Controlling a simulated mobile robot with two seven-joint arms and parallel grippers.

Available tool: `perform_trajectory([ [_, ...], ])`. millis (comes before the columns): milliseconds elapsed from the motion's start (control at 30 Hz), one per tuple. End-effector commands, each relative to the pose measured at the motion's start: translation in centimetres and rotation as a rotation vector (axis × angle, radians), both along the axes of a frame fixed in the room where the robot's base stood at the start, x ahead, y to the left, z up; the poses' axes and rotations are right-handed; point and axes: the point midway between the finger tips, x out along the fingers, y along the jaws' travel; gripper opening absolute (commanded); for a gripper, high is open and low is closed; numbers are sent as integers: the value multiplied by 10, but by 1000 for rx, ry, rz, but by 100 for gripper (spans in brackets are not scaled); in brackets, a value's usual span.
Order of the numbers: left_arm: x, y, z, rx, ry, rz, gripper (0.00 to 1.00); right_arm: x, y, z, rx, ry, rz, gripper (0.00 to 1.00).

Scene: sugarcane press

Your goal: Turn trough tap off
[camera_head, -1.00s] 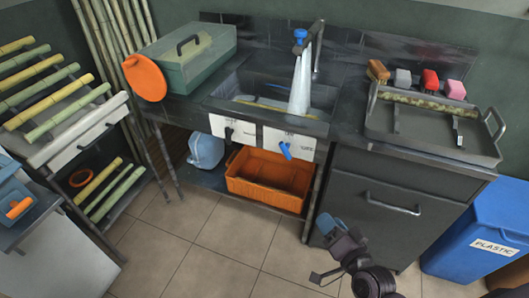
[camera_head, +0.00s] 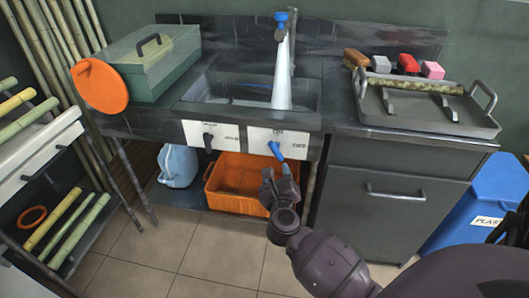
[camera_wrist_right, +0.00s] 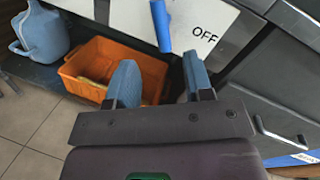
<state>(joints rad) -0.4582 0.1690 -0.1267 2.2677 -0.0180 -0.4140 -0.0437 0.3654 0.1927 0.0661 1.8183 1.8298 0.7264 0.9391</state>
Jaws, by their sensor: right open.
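The metal trough (camera_head: 200,88) is set in a dark counter, and a white stream of water (camera_head: 282,75) falls into it from a tap with a blue knob (camera_head: 281,18). On the front, a white panel (camera_head: 303,150) carries a blue lever (camera_head: 276,150) that slants down. The lever also shows in the right wrist view (camera_wrist_right: 161,25), left of the word OFF. A second panel (camera_head: 228,136) carries a black lever (camera_head: 208,141). My right gripper (camera_head: 279,172) is open and empty just below the blue lever; its blue-tipped fingers (camera_wrist_right: 160,78) are apart. My left gripper is not in view.
An orange crate (camera_head: 226,177) and a blue jug (camera_head: 177,166) stand under the trough. A grey cabinet (camera_head: 385,210) with a handle is at the right, beside a blue plastic bin (camera_head: 485,200). A tray (camera_head: 430,118) lies on the counter. Tiled floor is open in front.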

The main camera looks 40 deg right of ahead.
Motion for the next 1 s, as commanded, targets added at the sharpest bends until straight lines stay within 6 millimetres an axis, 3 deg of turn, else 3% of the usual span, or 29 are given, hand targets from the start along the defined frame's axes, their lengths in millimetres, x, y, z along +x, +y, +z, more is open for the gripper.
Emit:
perform_trajectory([
  [600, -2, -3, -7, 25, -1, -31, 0, 72, -53, -2, -6, 4, 2, 47],
  [1000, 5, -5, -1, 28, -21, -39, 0, 84, -62, 1, -4, 1, 2, 47],
])
